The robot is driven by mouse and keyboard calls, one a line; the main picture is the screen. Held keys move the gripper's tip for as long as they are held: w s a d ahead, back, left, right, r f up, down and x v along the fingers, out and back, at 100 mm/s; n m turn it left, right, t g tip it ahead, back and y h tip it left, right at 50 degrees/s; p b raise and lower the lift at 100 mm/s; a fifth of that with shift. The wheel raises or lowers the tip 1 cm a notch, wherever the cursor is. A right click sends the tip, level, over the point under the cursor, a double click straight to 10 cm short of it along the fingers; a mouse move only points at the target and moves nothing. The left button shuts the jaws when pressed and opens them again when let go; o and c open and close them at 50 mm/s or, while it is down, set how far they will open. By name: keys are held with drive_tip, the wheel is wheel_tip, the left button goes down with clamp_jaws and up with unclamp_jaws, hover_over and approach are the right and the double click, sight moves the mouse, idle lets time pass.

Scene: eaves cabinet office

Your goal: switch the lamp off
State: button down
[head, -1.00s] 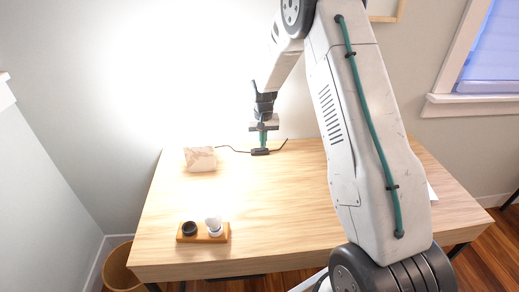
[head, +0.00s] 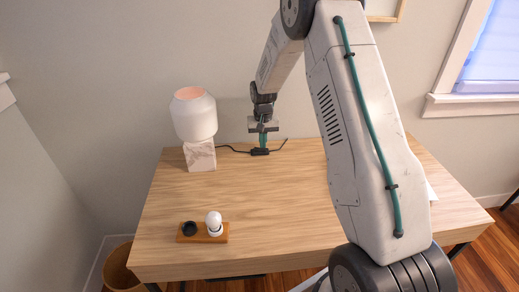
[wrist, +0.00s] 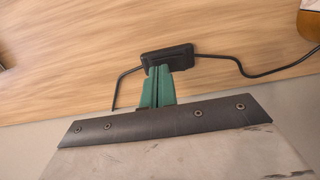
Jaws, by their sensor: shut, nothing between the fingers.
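The lamp (head: 194,116) stands at the back left of the desk, with a white shade on a pale marbled block base. It is dark now. Its black cord runs right along the desk to a black inline switch (head: 260,151), which also shows in the wrist view (wrist: 167,56). My gripper (head: 263,143) is over the switch, pointing down. In the wrist view its green fingers (wrist: 158,85) are shut with nothing between them, and their tips are at the switch's near edge. I cannot tell whether they touch it.
A wooden holder (head: 184,238) with a white bulb (head: 214,222) and a black round piece (head: 190,228) sits at the desk's front left. The middle of the wooden desk (head: 265,200) is clear. A wicker basket (head: 119,268) stands on the floor at the left.

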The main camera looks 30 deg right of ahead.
wheel_tip(320, 180, up, 6)
drive_tip(key=shift+r, duration=0.25)
idle(0.4)
idle(0.4)
drive_tip(key=s+a+r+n, duration=0.1)
drive_tip(key=s+a+r, duration=0.3)
drive_tip(key=s, duration=1)
drive_tip(key=s+a+r+n+t, duration=0.1)
drive_tip(key=s+a+r, duration=0.4)
drive_tip(key=s+r, duration=0.5)
drive_tip(key=s+a+r+n, duration=0.2)
drive_tip(key=s+a+r, duration=0.3)
drive_tip(key=s, duration=1.3)
wheel_tip(320, 180, up, 2)
drive_tip(key=shift+s+r+n, duration=0.15)
drive_tip(key=shift+r+n, duration=0.1)
drive_tip(key=shift+n, duration=0.05)
